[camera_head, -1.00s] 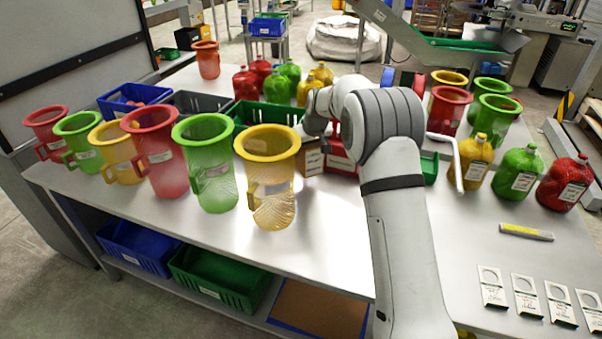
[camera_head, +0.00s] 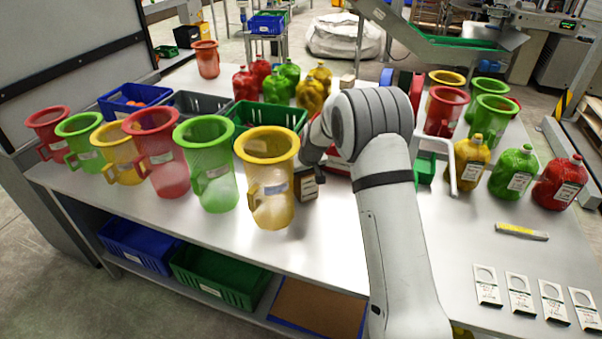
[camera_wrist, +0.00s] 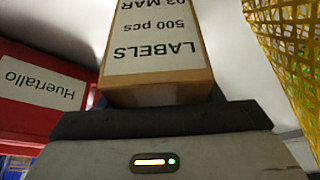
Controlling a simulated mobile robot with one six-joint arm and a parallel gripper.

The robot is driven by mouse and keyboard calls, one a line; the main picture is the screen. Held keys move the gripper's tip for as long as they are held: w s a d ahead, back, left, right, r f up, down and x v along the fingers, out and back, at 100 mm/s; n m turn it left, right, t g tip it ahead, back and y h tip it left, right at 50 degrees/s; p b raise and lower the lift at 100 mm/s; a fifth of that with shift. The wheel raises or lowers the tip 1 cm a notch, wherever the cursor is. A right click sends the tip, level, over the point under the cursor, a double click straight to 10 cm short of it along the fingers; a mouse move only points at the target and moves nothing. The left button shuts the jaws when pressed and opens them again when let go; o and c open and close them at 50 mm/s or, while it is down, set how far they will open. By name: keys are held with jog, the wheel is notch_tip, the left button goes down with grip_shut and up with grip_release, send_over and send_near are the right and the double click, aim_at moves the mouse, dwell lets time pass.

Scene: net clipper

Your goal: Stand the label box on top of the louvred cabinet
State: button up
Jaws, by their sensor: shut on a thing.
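The label box (camera_wrist: 160,55) is a brown cardboard box with a white label reading "LABELS 500 pcs", upside down in the wrist view. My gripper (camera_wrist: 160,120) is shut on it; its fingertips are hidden. In the head view the box (camera_head: 307,187) shows as a small brown patch just right of the front yellow pitcher, close to it. My arm covers most of the gripper there. I cannot tell how far the box is above the table. I cannot make out a louvred cabinet in either view.
Beside the box stand a yellow pitcher (camera_head: 267,180) and a red box labelled "Huertallo" (camera_wrist: 40,95). More pitchers line the table's left front. Red, green and yellow bottles (camera_head: 520,172) stand right. The table front (camera_head: 255,245) is clear.

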jog(key=o, duration=0.7)
jog(key=shift+f, duration=0.2)
jog(key=o, duration=0.5)
jog(key=shift+r, duration=0.15)
